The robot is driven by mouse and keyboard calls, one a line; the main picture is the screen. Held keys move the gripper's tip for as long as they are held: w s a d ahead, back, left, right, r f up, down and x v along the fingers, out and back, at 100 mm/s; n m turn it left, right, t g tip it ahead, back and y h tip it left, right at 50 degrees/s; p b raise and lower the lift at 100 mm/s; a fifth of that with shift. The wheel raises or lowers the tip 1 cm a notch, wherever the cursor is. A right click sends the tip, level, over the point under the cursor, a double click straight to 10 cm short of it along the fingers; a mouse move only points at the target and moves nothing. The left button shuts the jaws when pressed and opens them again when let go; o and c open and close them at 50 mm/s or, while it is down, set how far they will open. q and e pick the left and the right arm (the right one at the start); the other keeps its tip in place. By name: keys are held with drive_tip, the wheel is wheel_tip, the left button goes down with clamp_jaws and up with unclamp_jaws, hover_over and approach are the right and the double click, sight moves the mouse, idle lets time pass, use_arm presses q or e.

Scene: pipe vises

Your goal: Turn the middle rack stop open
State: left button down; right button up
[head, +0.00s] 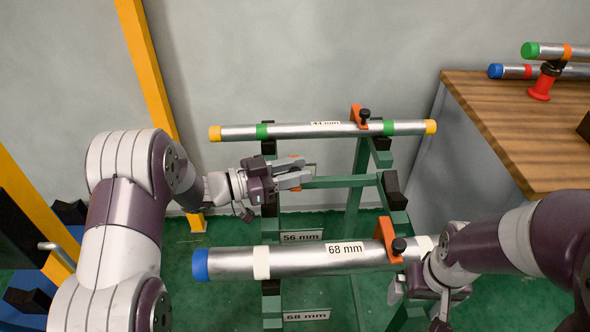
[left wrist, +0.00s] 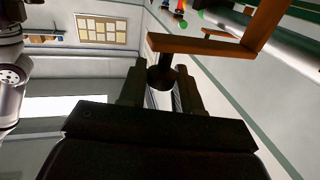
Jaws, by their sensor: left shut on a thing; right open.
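The middle rack stop is an orange bracket (head: 294,158) with a black knob, mostly hidden by my gripper in the head view. In the left wrist view its orange arm (left wrist: 190,44) crosses above the fingers, and its black knob (left wrist: 162,78) sits between them. My left gripper (head: 306,176) is shut on this knob; it also shows in the left wrist view (left wrist: 160,88). I cannot tell the stop's exact angle. My right gripper (head: 418,302) is open beneath the right end of the 68 mm pipe (head: 300,261), partly hidden by its own arm.
The green rack (head: 357,190) bears a 44 mm pipe (head: 290,131) on top, under an orange stop (head: 357,116). Another orange stop (head: 388,240) is at the 68 mm pipe. No pipe shows on the middle tier. A wooden bench (head: 490,110) with a red vise (head: 543,84) stands right.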

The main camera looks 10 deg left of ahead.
sight(292, 156)
use_arm(q)
drive_tip(key=shift+w+a+r+n+y+p, duration=0.15)
drive_tip(key=shift+w+r+n+p, duration=0.5)
drive_tip(key=shift+p, duration=0.9)
drive_tip(key=shift+w+a+r+n+y+p, duration=0.15)
drive_tip(key=shift+w+r+n+p, duration=0.4)
drive_tip(key=shift+p, duration=1)
drive_tip(key=w+p, duration=0.1)
drive_tip(key=w+n+p, duration=0.1)
drive_tip(key=p, duration=0.1)
drive_tip(key=w+r+n+p, duration=0.1)
drive_tip(key=shift+w+a+g, duration=0.3)
drive_tip(key=shift+w+g, duration=0.05)
drive_tip(key=shift+g, duration=0.05)
drive_tip(key=shift+w+n+y+p, duration=0.3)
drive_tip(key=shift+n+p, duration=0.1)
drive_tip(key=shift+p, duration=0.05)
drive_tip(key=shift+w+a, duration=0.25)
drive_tip(key=shift+w, duration=0.7)
drive_tip(key=c, duration=1.2)
unclamp_jaws()
drive_tip(key=o, duration=0.3)
drive_tip(key=shift+f, duration=0.15)
